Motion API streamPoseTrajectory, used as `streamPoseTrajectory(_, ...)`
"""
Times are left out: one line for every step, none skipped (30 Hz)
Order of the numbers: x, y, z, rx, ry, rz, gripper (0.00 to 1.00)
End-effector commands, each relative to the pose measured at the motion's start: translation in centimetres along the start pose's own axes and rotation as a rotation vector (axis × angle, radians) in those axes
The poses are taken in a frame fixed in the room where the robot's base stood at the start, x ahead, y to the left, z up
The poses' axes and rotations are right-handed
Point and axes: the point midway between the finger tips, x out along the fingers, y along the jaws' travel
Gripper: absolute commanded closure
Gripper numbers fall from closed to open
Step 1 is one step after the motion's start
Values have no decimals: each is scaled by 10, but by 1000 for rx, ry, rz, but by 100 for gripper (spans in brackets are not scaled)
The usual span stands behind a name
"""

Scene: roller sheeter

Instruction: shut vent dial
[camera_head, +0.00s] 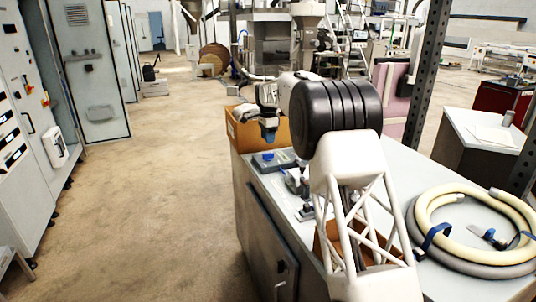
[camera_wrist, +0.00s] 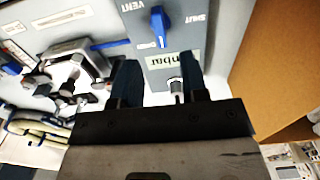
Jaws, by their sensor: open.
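The vent dial (camera_wrist: 160,25) is a blue elongated knob on a grey panel at the top middle of the wrist view. Its length runs roughly up and down the picture. Lettering reading VENT is to its left and SHUT to its right; a smaller blurred label is beside its lower end. My gripper (camera_wrist: 159,62) is open, its two dark fingers spread below the dial in the picture, with nothing seen between them but the panel and a green mbar label. In the head view my gripper (camera_head: 268,135) hangs over the bench's far left end; the dial cannot be made out there.
Metal fittings (camera_wrist: 70,75) and a blue lever (camera_wrist: 110,44) lie left of the fingers. A brown cardboard box (camera_wrist: 275,70) stands close on the right; the box also shows in the head view (camera_head: 243,135). A coiled hose (camera_head: 430,215) lies on the bench (camera_head: 400,165).

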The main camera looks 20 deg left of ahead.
Motion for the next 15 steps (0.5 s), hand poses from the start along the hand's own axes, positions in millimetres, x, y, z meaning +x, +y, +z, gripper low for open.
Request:
streamPoseTrajectory(0, 0, 0, 0, 0, 0, 60)
streamPoseTrajectory(0, 0, 0, 0, 0, 0, 60)
streamPoseTrajectory(0, 0, 0, 0, 0, 0, 60)
streamPoseTrajectory(0, 0, 0, 0, 0, 0, 60)
streamPoseTrajectory(0, 0, 0, 0, 0, 0, 60)
streamPoseTrajectory(0, 0, 0, 0, 0, 0, 60)
streamPoseTrajectory(1, 0, 0, 0, 0, 0, 60)
streamPoseTrajectory(1, 0, 0, 0, 0, 0, 60)
streamPoseTrajectory(2, 0, 0, 0, 0, 0, 60)
streamPoseTrajectory(4, 0, 0, 0, 0, 0, 60)
streamPoseTrajectory(5, 0, 0, 0, 0, 1, 60)
streamPoseTrajectory(8, 0, 0, 0, 0, 1, 60)
streamPoseTrajectory(10, 0, 0, 0, 0, 1, 60)
streamPoseTrajectory(12, 0, 0, 0, 0, 1, 60)
streamPoseTrajectory(16, 0, 0, 0, 0, 1, 60)
